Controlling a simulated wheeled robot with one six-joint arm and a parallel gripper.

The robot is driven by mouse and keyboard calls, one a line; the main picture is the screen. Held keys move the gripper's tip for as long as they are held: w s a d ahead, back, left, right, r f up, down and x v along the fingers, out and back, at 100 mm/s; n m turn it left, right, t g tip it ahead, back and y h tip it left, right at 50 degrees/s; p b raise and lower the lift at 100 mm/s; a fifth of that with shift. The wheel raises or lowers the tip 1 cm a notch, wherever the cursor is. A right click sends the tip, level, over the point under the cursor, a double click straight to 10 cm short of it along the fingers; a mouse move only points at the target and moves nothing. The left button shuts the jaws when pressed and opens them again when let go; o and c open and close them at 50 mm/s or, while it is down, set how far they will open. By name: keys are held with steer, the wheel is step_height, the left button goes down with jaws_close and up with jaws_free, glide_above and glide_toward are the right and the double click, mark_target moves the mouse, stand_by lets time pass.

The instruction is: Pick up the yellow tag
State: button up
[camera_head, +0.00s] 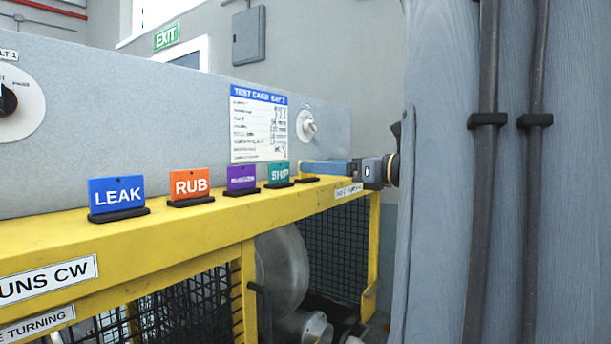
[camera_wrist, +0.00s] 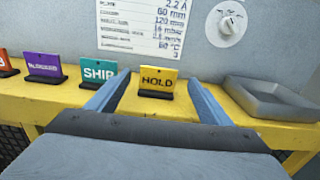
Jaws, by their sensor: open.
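The yellow tag (camera_wrist: 158,80), marked HOLD, stands upright in a black base on the yellow bench ledge. In the wrist view my gripper (camera_wrist: 158,85) is open, with one blue-grey finger to the left of the tag and one to the right. Gaps show between the tag and both fingers. In the head view my gripper (camera_head: 308,168) reaches in from the right at the far end of the tag row. There it hides most of the yellow tag, and only a yellow edge shows.
The teal SHIP tag (camera_wrist: 98,70) stands just left of my left finger, with the purple tag (camera_wrist: 43,66) beyond it. A grey tray (camera_wrist: 268,98) lies close to the right. The grey panel (camera_head: 180,120) rises behind, with a knob (camera_head: 308,126).

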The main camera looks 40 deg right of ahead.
mark_target(307, 178)
steer(key=p+x, duration=0.2)
steer(key=x, duration=0.3)
steer(key=shift+a, duration=0.15)
steer(key=c, duration=1.1)
